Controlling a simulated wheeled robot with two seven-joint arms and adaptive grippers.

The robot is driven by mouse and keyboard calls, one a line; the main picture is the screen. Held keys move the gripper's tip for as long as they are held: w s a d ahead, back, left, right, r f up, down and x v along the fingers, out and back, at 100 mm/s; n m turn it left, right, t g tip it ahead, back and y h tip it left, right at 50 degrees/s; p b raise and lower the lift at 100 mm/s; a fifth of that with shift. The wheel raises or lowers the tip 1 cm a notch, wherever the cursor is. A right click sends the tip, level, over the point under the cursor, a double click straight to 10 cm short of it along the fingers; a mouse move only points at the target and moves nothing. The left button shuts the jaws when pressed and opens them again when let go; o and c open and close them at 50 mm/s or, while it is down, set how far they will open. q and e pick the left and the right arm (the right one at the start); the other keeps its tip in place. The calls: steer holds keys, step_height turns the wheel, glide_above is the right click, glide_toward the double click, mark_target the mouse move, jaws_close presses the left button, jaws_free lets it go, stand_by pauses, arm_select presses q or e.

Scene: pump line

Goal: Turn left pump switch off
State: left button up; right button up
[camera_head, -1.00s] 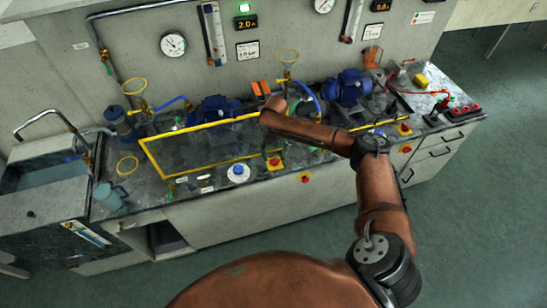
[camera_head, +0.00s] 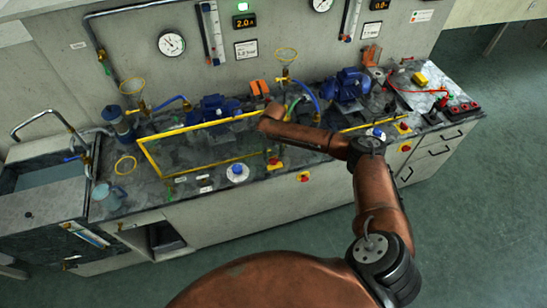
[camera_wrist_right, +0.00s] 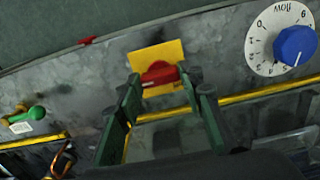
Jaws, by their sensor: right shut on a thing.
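The left pump switch is a red handle on a yellow plate (camera_head: 275,167), at the bench's front edge in the head view. In the right wrist view, the red handle (camera_wrist_right: 158,73) lies roughly crosswise on its yellow plate (camera_wrist_right: 157,53). My right gripper (camera_wrist_right: 162,84) has its green fingers on either side of the red handle and is shut on it. In the head view, the right gripper (camera_head: 271,152) reaches down to the switch, and my wrist partly hides the fingers. My left gripper is not in view.
A blue flow dial (camera_head: 237,170) sits left of the switch. A yellow frame (camera_head: 200,165) borders the left pump (camera_head: 215,107). Another yellow-plated red switch (camera_head: 403,128) stands to the right.

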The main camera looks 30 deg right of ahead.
steer(key=c, duration=0.4)
steer(key=shift+p, duration=0.3)
steer(key=shift+r+n+p, duration=0.15)
steer(key=shift+n+p, duration=0.35)
steer(key=shift+n, duration=0.1)
steer(key=shift+n+p, duration=1.05)
steer(key=shift+n, duration=0.15)
steer(key=n+p, duration=0.2)
steer(key=n, duration=0.1)
steer(key=shift+n, duration=0.4)
steer(key=n+p, duration=0.1)
steer(key=n, duration=0.1)
steer(key=shift+n, duration=0.3)
steer(key=n, duration=0.2)
steer(key=shift+n, duration=0.4)
steer(key=n+p, duration=0.1)
steer(key=n, duration=0.3)
steer(key=shift+n, duration=0.4)
